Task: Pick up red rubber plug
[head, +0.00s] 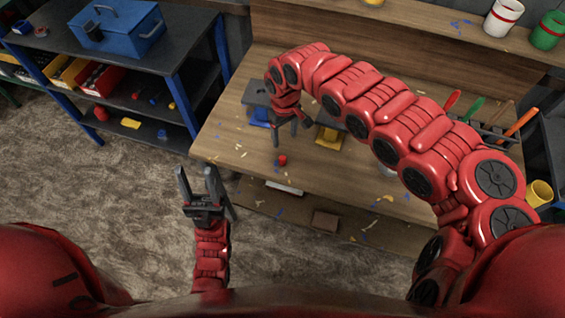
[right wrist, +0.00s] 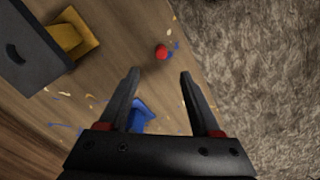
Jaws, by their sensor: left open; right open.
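The red rubber plug (head: 282,160) is a small red piece on the wooden workbench (head: 235,140), close to its front edge. In the right wrist view the plug (right wrist: 161,52) lies just beyond the open fingers, roughly in line with the gap between them. My right gripper (head: 291,140) is open and empty above the bench, close to the plug; it also shows in the right wrist view (right wrist: 158,80). My left gripper (head: 203,178) is open and empty, in front of the bench over the floor, apart from the plug.
A yellow block (head: 328,138) and a blue piece (head: 259,117) sit on the bench among scattered blue and yellow scraps. A shelf unit (head: 140,55) with a blue toolbox (head: 118,27) stands at left. Upright coloured tools (head: 472,110) and a yellow cup (head: 538,193) are at right.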

